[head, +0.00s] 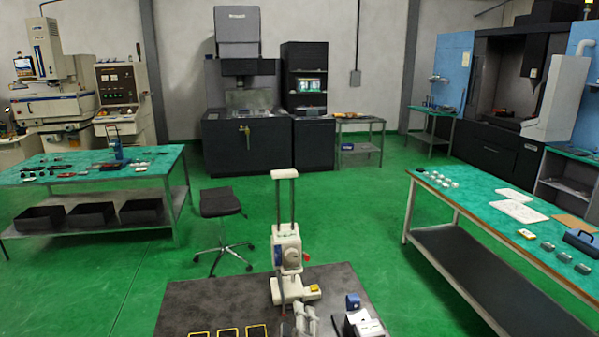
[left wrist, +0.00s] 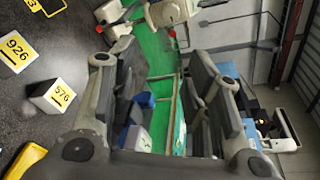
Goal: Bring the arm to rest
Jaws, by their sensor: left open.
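My left gripper (head: 305,320) shows at the bottom edge of the head view, above the dark table (head: 185,300) and in front of the white upright device (head: 288,250). In the left wrist view my left gripper (left wrist: 155,75) has its two fingers wide apart. Nothing is held between them. My right gripper is in neither view.
White blocks numbered 926 (left wrist: 17,52) and 576 (left wrist: 57,96) stand on the dark table beside the left finger. A white and blue item (head: 362,322) lies right of the gripper. Yellow-rimmed trays (head: 228,332) sit at the front left. A stool (head: 220,203) stands beyond.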

